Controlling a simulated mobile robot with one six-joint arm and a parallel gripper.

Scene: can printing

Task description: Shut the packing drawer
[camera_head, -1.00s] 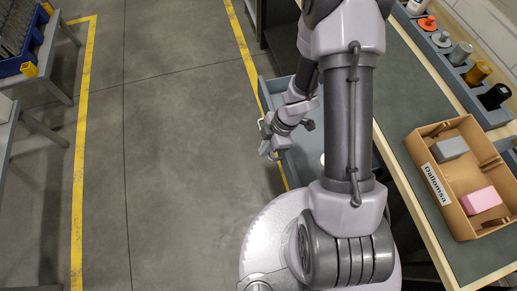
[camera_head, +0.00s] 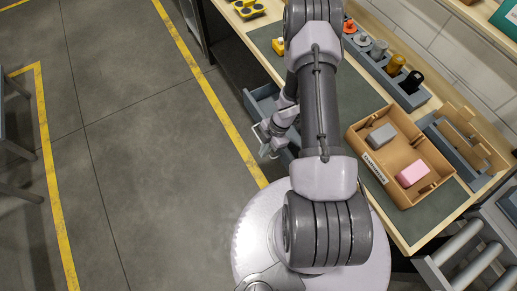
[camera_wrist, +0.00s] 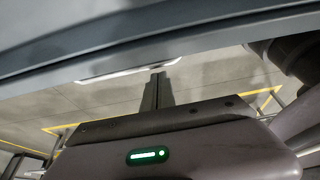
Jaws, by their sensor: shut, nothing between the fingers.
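The packing drawer (camera_head: 262,101) is a blue-grey tray that juts out from under the workbench, standing open in the head view. My arm hides much of it. My gripper (camera_head: 265,149) is shut and empty at the drawer's outer side, above the floor. In the wrist view a blue-grey band, which looks like the drawer front (camera_wrist: 150,38), crosses the top with a pale bar like a handle (camera_wrist: 128,71) below it. My gripper's shut fingers (camera_wrist: 157,88) point toward that bar. I cannot tell whether they touch it.
A rack (camera_head: 395,88) of coloured pieces stands behind. Rollers (camera_head: 465,250) lie at lower right.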

